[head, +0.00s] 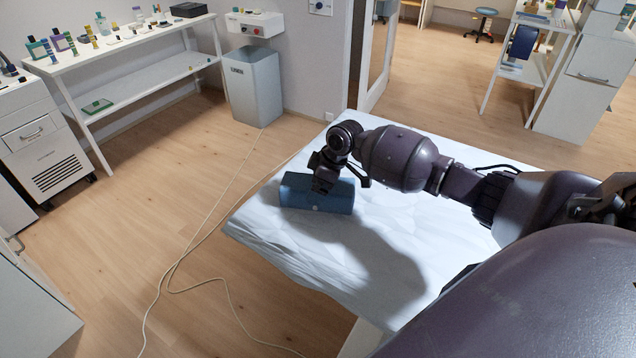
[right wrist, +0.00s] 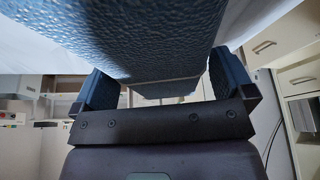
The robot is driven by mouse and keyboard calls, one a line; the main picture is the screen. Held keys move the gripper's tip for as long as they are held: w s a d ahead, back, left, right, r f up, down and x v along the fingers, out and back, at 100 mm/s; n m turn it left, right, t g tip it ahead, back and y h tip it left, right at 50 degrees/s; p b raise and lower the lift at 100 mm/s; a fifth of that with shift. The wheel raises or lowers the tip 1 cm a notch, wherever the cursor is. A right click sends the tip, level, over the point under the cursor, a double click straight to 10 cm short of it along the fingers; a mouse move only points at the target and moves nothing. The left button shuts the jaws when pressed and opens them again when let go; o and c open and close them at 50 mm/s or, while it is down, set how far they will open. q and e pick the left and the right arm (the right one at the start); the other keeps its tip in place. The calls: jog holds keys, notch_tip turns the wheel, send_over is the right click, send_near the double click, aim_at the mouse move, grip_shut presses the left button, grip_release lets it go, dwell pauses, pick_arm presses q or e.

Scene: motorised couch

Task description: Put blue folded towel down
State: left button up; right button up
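The blue folded towel (head: 312,194) is a textured block at the far left end of the white-covered couch (head: 400,245). My right gripper (head: 326,182) is over the towel and touches or nearly touches its top; the arm hides part of it. In the right wrist view, the towel (right wrist: 140,35) fills the upper middle, and the widely spaced fingers of my right gripper (right wrist: 165,95) are at either side of its lower end. Whether they press on it is unclear. Whether the towel's underside rests on the couch is hidden. My left gripper is not in view.
Thin cables (head: 200,238) run across the floor left of the couch. A grey bin (head: 255,88) stands against the wall. A white shelf table (head: 135,45) with small bottles is at the back left. The couch surface right of the towel is clear and shadowed by my arm.

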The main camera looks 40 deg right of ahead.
jog(key=shift+d+r, duration=0.1)
jog(key=shift+r, duration=0.35)
jog(key=p+v, duration=0.2)
jog(key=v, duration=0.9)
jog(key=shift+s, duration=0.15)
jog(key=shift+r, duration=0.1)
